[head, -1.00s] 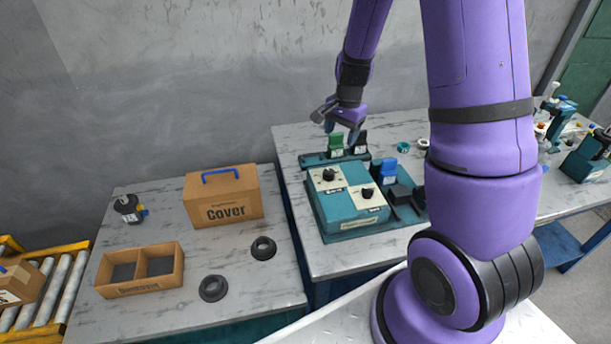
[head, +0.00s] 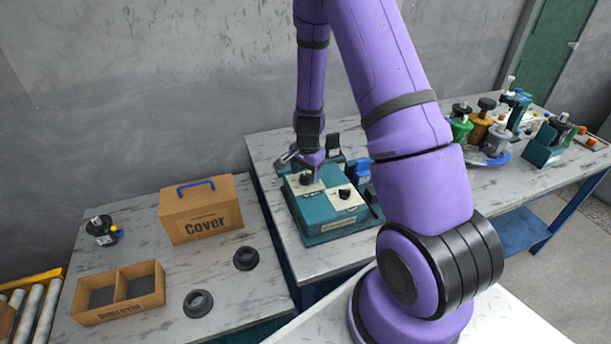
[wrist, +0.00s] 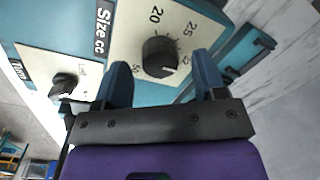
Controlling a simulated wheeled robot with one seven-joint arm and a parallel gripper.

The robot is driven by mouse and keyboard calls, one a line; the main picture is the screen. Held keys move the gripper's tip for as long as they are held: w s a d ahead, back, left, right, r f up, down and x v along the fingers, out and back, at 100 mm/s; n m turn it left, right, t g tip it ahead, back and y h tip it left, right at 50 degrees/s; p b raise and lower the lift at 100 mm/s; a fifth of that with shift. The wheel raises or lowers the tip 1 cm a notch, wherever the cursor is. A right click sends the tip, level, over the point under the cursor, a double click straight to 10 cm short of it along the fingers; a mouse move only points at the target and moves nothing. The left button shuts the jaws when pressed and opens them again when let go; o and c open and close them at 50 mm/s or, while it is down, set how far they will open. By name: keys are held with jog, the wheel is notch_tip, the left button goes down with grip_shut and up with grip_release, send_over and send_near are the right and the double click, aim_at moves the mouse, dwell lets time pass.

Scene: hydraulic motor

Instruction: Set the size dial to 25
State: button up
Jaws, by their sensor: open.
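The size dial is a black round knob on a cream plate of the teal control box (head: 325,222). In the wrist view the size dial (wrist: 160,57) is beside the "Size cc" label, with 20 and 25 printed along its far side; other numbers are partly hidden or hard to read. I cannot tell surely which number it points at. My gripper (wrist: 161,64) is open, its two blue fingers to the left and right of the dial with gaps between. In the head view my gripper (head: 308,163) is just above the dial (head: 307,179).
A second black knob (wrist: 64,84) sits on another cream plate left of the dial; it also shows in the head view (head: 344,193). A blue part (head: 363,171) stands behind the box. A Cover carton (head: 202,210) is on the left table. Motors (head: 480,125) stand further right.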

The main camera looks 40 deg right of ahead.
jog(key=shift+f, duration=0.7)
jog(key=c, duration=0.9)
jog(key=shift+c, duration=0.2)
jog(key=n, duration=0.5)
jog(key=shift+n, duration=0.4)
jog(key=n, duration=0.5)
jog(key=shift+w+n, duration=0.1)
jog(key=shift+n, duration=0.3)
